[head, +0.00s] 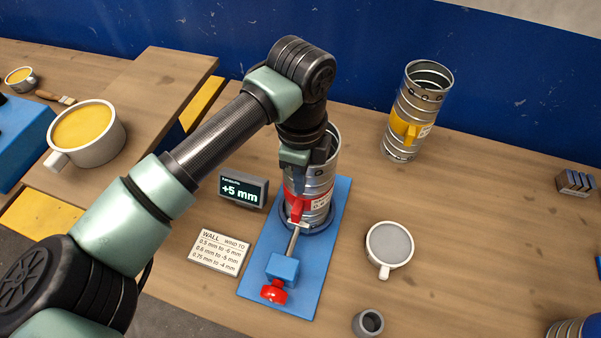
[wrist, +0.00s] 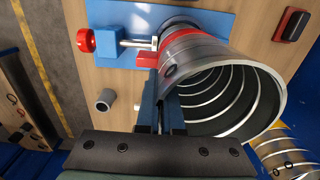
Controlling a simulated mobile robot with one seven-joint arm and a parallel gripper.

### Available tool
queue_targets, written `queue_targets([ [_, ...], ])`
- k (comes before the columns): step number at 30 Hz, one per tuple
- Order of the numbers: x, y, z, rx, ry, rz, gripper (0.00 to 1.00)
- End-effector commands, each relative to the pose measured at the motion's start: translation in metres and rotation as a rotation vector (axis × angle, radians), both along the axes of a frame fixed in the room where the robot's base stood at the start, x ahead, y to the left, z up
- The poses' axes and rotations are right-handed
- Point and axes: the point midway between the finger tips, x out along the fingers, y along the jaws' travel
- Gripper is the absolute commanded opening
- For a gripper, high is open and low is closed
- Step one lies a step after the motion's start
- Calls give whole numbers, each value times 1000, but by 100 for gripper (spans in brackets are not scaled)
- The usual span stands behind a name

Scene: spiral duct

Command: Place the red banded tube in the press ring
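The red banded tube (head: 322,178) is a ribbed silver cylinder with a red band and a partly hidden label. It stands upright at the press ring (head: 318,224) on a blue base plate (head: 260,284); whether it is fully seated is hard to tell. My gripper (head: 303,160) is at the tube's upper left side, hiding part of the rim. In the wrist view my gripper (wrist: 165,118) has its fingers close together at the tube's rim, apparently pinching the wall. The tube's open mouth (wrist: 228,100) faces the camera. A red-knobbed screw (head: 274,291) points at the ring.
A display (head: 243,190) reads +5 mm. A WALL / WIND TO card (head: 220,250) lies left of the plate. A yellow banded tube (head: 413,110) stands behind right. A grey-filled cup (head: 389,248) and small grey cylinder (head: 368,323) stand right.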

Motion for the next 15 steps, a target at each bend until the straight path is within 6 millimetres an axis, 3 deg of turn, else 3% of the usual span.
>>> queue_targets([
  [11,1,0,-6,0,-4,1,0],
  [15,0,0,-5,-1,-2,1,25],
])
